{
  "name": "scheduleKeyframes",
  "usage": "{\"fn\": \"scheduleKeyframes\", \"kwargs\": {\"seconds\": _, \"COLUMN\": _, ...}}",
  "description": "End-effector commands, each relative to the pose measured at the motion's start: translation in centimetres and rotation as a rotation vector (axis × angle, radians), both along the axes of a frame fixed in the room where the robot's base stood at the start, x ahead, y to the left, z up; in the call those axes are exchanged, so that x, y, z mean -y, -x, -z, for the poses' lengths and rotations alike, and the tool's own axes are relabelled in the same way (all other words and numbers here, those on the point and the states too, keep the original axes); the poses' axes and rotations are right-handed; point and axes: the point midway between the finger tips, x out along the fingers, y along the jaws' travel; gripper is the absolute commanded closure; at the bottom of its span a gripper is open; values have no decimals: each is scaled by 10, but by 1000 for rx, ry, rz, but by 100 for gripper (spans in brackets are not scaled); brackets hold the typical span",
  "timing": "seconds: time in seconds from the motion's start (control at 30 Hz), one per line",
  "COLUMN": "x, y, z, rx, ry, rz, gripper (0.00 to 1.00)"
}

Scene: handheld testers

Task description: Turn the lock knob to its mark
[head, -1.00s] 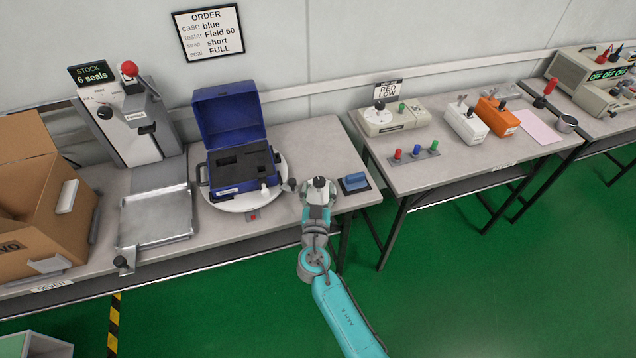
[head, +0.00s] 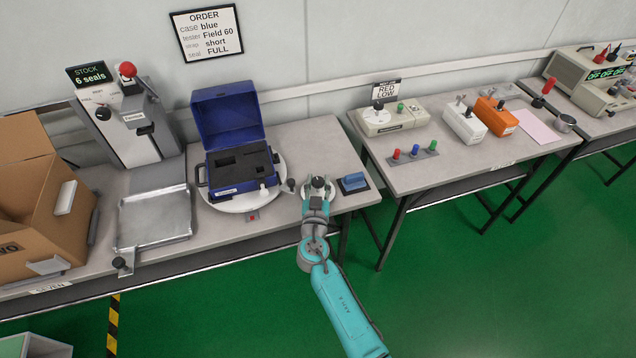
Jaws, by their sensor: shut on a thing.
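The lock knob (head: 318,183) is a small dark knob on a round pale plate at the front right of the left bench. My gripper (head: 317,188) reaches in from the front and is shut on the knob. The fingers and wrist hide much of the knob and part of its plate, and the mark cannot be made out. To the left, a blue case (head: 236,172) stands open on a round white turntable (head: 230,207), with dark foam inside.
A small dark knob (head: 291,184) stands between the turntable and my gripper. A blue block on a dark pad (head: 354,183) lies close on the right. A metal tray (head: 153,222) and a seal press (head: 130,128) are further left. Bare bench lies behind the gripper.

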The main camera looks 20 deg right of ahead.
Motion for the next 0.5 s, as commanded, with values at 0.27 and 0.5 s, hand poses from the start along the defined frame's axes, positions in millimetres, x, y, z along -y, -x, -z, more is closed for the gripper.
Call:
{"fn": "scheduleKeyframes", "kwargs": {"seconds": 0.27, "x": -1, "y": -1, "z": 0, "rx": -1, "ry": 0, "rz": 107, "gripper": 97}}
{"fn": "scheduleKeyframes", "kwargs": {"seconds": 0.5, "x": 0, "y": 0, "z": 1, "rx": -1, "ry": 1, "rz": 133, "gripper": 97}}
